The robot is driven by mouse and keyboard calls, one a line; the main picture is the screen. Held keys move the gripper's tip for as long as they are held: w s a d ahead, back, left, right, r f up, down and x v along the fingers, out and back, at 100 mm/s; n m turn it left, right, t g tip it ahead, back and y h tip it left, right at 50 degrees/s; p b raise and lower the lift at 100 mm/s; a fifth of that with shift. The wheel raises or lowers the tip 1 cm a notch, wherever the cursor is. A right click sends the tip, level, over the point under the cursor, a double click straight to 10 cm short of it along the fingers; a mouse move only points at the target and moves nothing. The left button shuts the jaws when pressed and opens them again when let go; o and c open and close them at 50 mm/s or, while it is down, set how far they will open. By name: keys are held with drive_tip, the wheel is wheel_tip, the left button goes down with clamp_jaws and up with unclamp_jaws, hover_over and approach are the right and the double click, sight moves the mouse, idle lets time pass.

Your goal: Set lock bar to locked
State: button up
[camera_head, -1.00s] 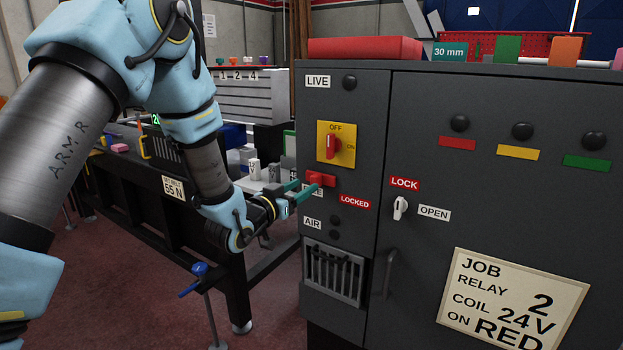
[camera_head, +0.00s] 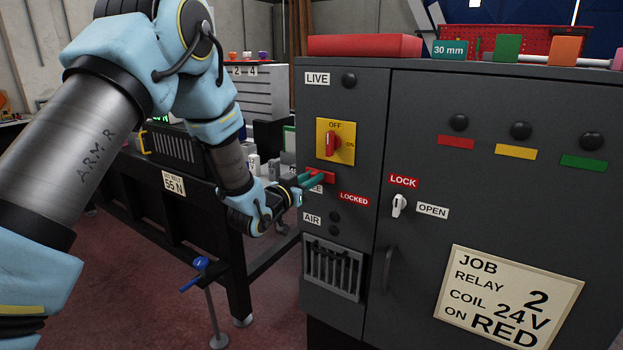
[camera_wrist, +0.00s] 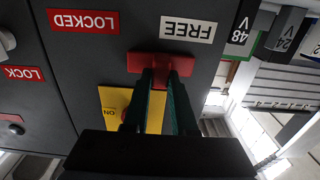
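The lock bar is a small red bar (camera_head: 323,176) on the grey cabinet front, below the yellow OFF/ON switch plate. It sits beside the FREE label (camera_wrist: 187,30), left of the red LOCKED label (camera_head: 354,199) in the head view. The wrist view is upside down and shows the red bar (camera_wrist: 160,64) across the fingertips. My gripper (camera_head: 312,180) has its two teal fingers at the bar, close together, with a red part of it between the tips (camera_wrist: 160,78). It appears shut on the bar; the exact contact is partly hidden.
The yellow plate with a red rotary switch (camera_head: 331,144) is just above the bar. A white LOCK/OPEN key knob (camera_head: 399,205) and door handle (camera_head: 389,270) are to the right. A dark bench (camera_head: 195,200) stands left, under my arm. A vent bin (camera_head: 333,270) is below.

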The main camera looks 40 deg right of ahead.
clamp_jaws()
idle(0.9)
